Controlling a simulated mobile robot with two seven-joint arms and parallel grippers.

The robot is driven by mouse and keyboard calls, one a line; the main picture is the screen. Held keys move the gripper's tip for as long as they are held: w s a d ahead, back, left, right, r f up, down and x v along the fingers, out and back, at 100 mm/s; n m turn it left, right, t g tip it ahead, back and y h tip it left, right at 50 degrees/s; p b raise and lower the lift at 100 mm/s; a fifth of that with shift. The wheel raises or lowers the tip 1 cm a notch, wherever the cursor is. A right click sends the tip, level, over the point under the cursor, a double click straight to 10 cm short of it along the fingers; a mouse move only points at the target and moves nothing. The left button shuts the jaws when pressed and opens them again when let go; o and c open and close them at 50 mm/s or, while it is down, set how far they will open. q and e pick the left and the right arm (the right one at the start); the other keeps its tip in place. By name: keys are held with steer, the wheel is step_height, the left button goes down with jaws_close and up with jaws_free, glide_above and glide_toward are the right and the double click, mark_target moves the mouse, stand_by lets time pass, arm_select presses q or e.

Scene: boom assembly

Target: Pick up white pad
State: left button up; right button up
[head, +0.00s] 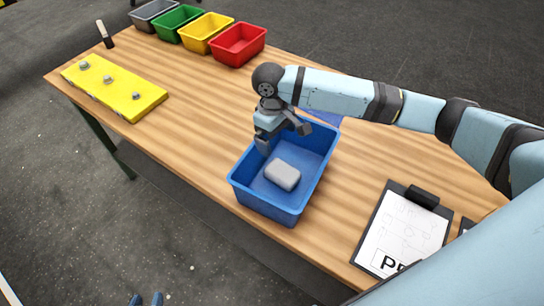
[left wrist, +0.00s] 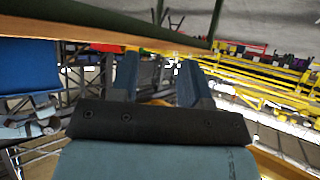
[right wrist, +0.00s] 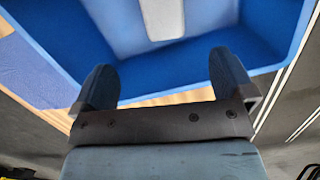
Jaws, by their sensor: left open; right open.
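The white pad (head: 282,174), a pale grey-white rounded block, lies on the floor of the blue bin (head: 240,190) on the table. My right gripper (head: 283,136) is open and empty over the far part of the bin, apart from the pad. In the right wrist view the pad (right wrist: 162,18) shows at the top, ahead of the spread fingers (right wrist: 165,82), with the blue bin wall (right wrist: 60,45) around it. My left gripper (head: 146,299) shows only its fingertips at the bottom edge of the head view. In the left wrist view its fingers (left wrist: 158,75) are apart and empty.
A clipboard (head: 405,235) with paper lies right of the bin. A yellow block with bolts (head: 130,95) lies at the left. Grey, green, yellow and red bins (head: 238,45) line the far edge. The wooden table (head: 180,125) is clear between the yellow block and blue bin.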

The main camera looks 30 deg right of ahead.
mark_target(282, 171)
steer(key=f, duration=0.1)
steer(key=s+f, duration=0.1)
steer(key=f, duration=0.1)
steer(key=shift+s+d+f, duration=0.1)
steer(key=shift+s+f, duration=0.2)
steer(key=shift+f, duration=0.05)
step_height(282, 171, down, 4)
steer(key=shift+s+d+r+p, duration=0.1)
steer(key=shift+d+p, duration=0.05)
steer(key=shift+p, duration=0.2)
steer(key=shift+s+f, duration=0.1)
steer(key=shift+f, duration=0.35)
steer(key=f, duration=0.2)
steer(key=f+p, duration=0.1)
steer(key=shift+s+f, duration=0.2)
steer(key=shift+f, duration=0.15)
steer(key=shift+d+f, duration=0.1)
steer(key=shift+f, duration=0.4)
arm_select(q)
steer(key=shift+s+a+r, duration=0.15)
steer(key=shift+s+r, duration=0.5)
steer(key=shift+r, duration=0.1)
arm_select(e)
steer(key=c, duration=1)
